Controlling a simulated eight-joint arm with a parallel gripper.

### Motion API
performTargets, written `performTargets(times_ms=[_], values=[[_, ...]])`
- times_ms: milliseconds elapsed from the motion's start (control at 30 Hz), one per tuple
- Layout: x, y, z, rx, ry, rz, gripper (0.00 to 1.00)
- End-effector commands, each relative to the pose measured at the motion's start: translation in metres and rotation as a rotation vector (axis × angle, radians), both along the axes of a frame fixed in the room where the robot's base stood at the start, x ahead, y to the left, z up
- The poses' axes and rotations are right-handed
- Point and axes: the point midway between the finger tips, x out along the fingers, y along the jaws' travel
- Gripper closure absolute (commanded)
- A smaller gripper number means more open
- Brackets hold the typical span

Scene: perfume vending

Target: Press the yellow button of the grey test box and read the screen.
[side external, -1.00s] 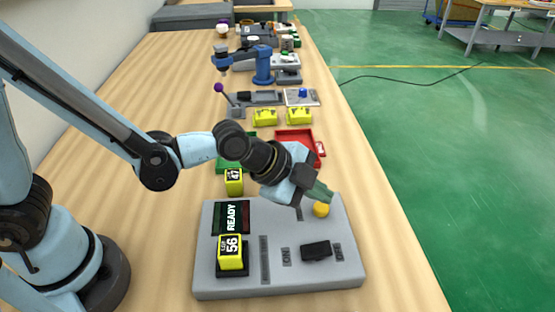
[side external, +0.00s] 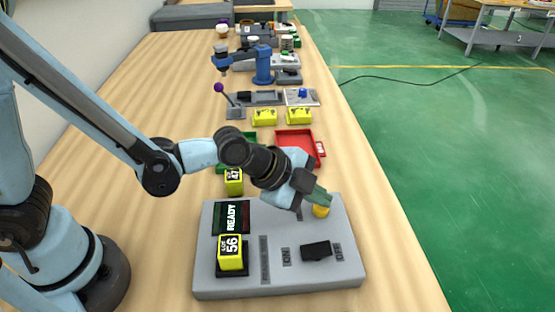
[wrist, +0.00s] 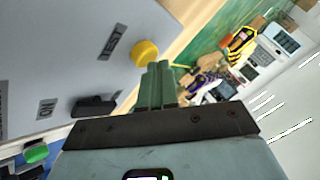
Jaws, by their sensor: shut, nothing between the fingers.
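The grey test box (side external: 300,278) lies on the table in front. Its yellow button (side external: 320,211) is on the far right of its top; it also shows in the wrist view (wrist: 145,53) beside a TEST label. The screen (side external: 231,217) reads READY. A yellow cube marked 56 (side external: 231,253) sits in the dark socket below the screen. My gripper (side external: 326,197) is shut and empty, tilted down, its green tips right at the button and overlapping its top edge in the side view. I cannot tell whether they touch it.
A black switch (side external: 316,250) sits between the ON and OFF labels. A yellow cube marked 47 (side external: 234,182) stands behind the box. A red tray (side external: 297,139), partly hidden green tray (side external: 222,168) and two yellow blocks (side external: 264,117) are beyond. The table right of the box is clear.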

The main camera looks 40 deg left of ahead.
Motion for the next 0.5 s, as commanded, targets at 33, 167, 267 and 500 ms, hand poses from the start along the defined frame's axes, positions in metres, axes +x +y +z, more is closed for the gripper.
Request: performTargets(times_ms=[33,167,267,500], values=[[0.0,0.0,-0.0007,0.0,0.0,0.0,1.0],[0.0002,-0.0001,-0.0021,0.0,0.0,0.0,1.0],[0.0002,-0.0001,-0.0032,0.0,0.0,0.0,1.0],[0.0001,0.0,-0.0053,0.0,0.0,0.0,1.0]])
